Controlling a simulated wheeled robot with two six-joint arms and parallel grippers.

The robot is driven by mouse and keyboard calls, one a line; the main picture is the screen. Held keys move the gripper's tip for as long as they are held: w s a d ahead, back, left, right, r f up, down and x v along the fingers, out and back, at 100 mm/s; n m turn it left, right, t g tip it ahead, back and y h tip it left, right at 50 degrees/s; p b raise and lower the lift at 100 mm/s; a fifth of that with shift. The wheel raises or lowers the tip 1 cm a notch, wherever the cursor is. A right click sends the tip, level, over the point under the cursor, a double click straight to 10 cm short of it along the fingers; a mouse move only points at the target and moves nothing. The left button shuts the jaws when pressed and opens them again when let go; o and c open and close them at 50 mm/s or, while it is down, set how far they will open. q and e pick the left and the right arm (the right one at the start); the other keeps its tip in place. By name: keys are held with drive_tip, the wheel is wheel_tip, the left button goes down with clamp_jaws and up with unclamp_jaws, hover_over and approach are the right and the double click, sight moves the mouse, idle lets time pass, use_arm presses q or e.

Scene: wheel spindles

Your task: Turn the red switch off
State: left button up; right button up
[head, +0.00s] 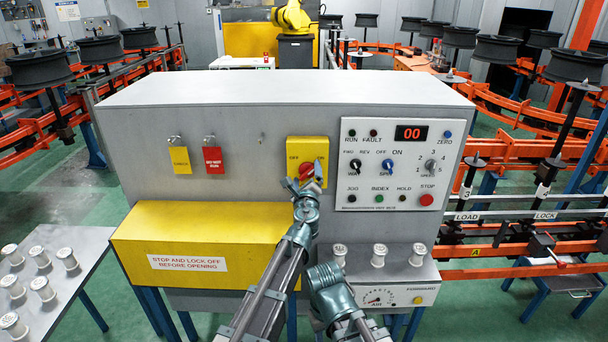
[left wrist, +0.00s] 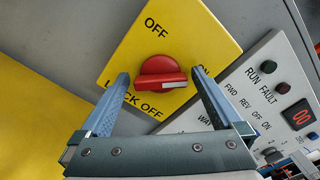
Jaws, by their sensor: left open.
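The red switch (head: 306,171) is a rotary knob on a yellow plate (head: 295,146) on the grey cabinet's front. In the left wrist view the red knob (left wrist: 160,74) has a white mark pointing right, towards a partly hidden ON label; OFF is above it. My left gripper (head: 305,182) is in front of the plate. In the left wrist view its two fingers (left wrist: 160,82) are open, one on each side of the knob, with visible gaps. My right gripper's fingers are not seen.
A white control panel (head: 375,202) with knobs and buttons is right of the plate. A yellow cover (head: 140,235) juts out below left. White spools (head: 378,256) stand on a ledge below right, close to my arm. Yellow and red tags hang at left.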

use_arm(q)
drive_tip(key=c, duration=1.2)
drive_tip(key=n, duration=0.4)
drive_tip(key=shift+f+n, duration=0.1)
drive_tip(key=shift+n, duration=0.3)
drive_tip(key=n, duration=0.4)
drive_tip(key=shift+a+f+n, duration=0.1)
drive_tip(key=shift+n, duration=0.2)
drive_tip(key=n, duration=0.4)
drive_tip(key=shift+f+b, duration=0.1)
drive_tip(key=shift+b, duration=0.2)
drive_tip(key=shift+s+n, duration=0.1)
drive_tip(key=shift+n, duration=2.2)
